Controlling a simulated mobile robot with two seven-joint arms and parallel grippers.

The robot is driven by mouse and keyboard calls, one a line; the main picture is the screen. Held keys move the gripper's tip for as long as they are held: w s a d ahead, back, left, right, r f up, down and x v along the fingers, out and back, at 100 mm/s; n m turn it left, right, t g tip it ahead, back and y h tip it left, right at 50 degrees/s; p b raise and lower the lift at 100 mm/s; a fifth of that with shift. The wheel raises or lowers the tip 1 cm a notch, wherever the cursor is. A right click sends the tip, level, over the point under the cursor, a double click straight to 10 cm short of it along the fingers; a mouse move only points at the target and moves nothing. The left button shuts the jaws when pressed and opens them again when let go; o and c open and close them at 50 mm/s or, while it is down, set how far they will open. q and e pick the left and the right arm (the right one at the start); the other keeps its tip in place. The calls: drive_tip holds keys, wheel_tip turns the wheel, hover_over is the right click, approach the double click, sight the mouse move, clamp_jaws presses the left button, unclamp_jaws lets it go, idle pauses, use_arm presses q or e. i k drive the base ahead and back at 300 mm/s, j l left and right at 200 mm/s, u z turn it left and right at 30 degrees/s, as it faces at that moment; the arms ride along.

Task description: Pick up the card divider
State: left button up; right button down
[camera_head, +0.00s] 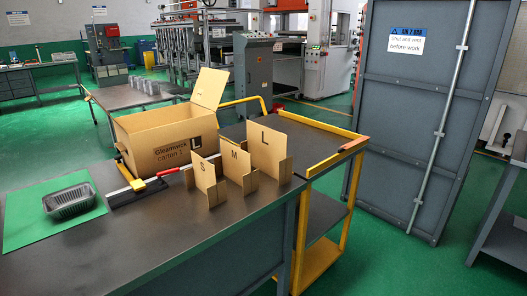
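Three brown card dividers stand upright in a row on the dark bench (160,250) in the head view. The one marked S (205,172) is at the left, the one marked M (235,160) is in the middle, and the one marked L (268,143) is largest and at the right. Each has a crossing card piece at its foot. Neither of my grippers is in view.
An open cardboard carton (163,155) stands behind the dividers. A black tool with yellow and red parts (137,188) lies in front of it. A yellow-framed cart (345,213) adjoins the bench. A grey door panel (400,130) stands at the right. The bench front is clear.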

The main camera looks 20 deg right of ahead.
sight(267, 147)
drive_tip(key=i+l, duration=0.1)
drive_tip(key=l, duration=0.25)
drive_tip(key=i+l+u, duration=0.15)
drive_tip(key=l, duration=0.25)
drive_tip(key=i+l, duration=0.1)
drive_tip(key=l, duration=0.3)
drive_tip(key=i+l+u, duration=0.15)
drive_tip(key=l, duration=0.2)
drive_tip(key=i+l, duration=0.1)
drive_tip(key=l, duration=0.95)
drive_tip(key=i+l, duration=0.15)
drive_tip(key=l, duration=0.35)
